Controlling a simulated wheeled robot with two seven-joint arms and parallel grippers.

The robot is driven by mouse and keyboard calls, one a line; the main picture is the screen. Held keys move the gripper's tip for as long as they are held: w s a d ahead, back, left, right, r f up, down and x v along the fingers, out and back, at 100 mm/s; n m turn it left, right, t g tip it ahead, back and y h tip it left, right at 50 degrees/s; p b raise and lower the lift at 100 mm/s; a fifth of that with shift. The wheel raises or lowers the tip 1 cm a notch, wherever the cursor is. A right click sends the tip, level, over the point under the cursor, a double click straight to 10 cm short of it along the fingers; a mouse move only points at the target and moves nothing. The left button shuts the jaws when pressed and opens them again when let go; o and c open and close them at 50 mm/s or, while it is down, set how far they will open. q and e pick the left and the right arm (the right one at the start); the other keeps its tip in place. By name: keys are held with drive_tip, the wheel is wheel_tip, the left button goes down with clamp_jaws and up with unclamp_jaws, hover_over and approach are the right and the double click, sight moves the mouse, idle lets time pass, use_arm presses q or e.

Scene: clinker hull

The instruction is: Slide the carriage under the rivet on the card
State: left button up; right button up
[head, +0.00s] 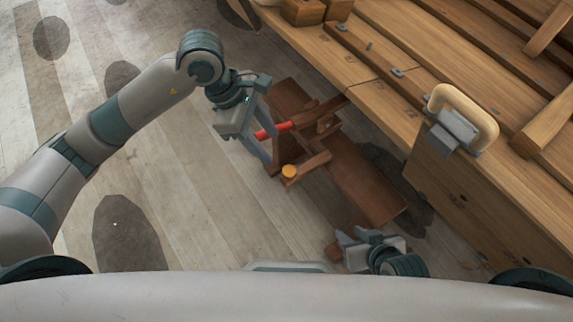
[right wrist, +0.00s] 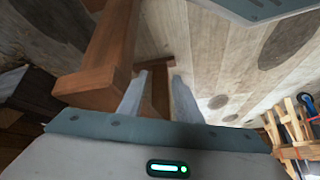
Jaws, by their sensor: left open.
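A brown wooden assembly stands on the floor beside the hull, with a long board (head: 362,178), a red bar (head: 272,131) and a round orange knob (head: 289,172). I take its wooden upper part (head: 312,160) to be the carriage, but cannot be sure. My left gripper (head: 264,147) is open at the red bar, fingers pointing down toward it; whether they touch is unclear. I cannot make out the rivet or card.
The planked wooden hull (head: 390,110) fills the right, with small metal fittings (head: 398,72) along its planks. A tool with a pale looped handle (head: 465,115) rests on it. A wooden beam (right wrist: 108,50) is close to the right gripper. The plank floor at left is clear.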

sight(289, 171)
use_arm(q)
drive_tip(key=x, duration=1.2)
drive_tip(key=shift+a+b, duration=0.15)
drive_tip(key=shift+b, duration=0.2)
clamp_jaws()
